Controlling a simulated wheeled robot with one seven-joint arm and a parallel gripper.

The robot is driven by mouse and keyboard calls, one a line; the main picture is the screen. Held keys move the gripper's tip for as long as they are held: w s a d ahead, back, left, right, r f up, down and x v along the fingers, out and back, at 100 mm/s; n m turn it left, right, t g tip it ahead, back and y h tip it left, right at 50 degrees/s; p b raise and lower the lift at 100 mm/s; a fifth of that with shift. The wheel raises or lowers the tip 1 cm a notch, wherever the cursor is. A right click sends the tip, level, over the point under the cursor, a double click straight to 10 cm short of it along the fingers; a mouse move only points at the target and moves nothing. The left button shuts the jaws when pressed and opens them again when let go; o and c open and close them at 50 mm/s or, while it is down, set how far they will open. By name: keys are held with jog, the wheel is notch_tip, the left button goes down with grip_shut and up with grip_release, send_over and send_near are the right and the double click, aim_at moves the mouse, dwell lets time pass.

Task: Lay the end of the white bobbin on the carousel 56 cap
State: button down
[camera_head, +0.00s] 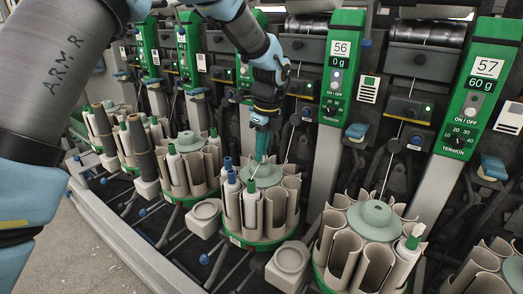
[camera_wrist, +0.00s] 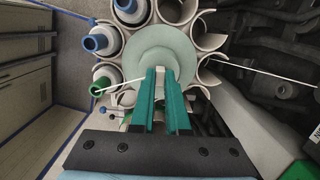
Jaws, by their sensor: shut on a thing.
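The carousel (camera_head: 258,241) below and left of the panel marked 56 (camera_head: 342,48) has a pale green round cap (camera_head: 268,177) in its middle. In the wrist view the cap (camera_wrist: 137,50) lies under my fingertips. The white bobbin with a green tip (camera_head: 252,197) stands upright in a pocket at the carousel's front. Its green tip also shows in the wrist view (camera_wrist: 97,88). A white yarn (camera_wrist: 125,80) runs from this tip to my fingertips. My gripper (camera_head: 262,155) is shut on the yarn end, above the cap; whether it touches the cap is unclear.
Blue-tipped bobbins (camera_head: 230,178) stand beside the white one. Another white yarn (camera_wrist: 265,72) runs right from the cap area. A neighbouring carousel (camera_head: 372,219) stands right, below the panel marked 57 (camera_head: 487,68). A pale square block (camera_head: 288,262) sits in front.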

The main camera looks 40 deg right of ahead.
dwell(0.4)
jog(key=shift+c, duration=1.8)
grip_release()
jog(key=shift+r+p, duration=3.1)
jog(key=shift+r, duration=0.35)
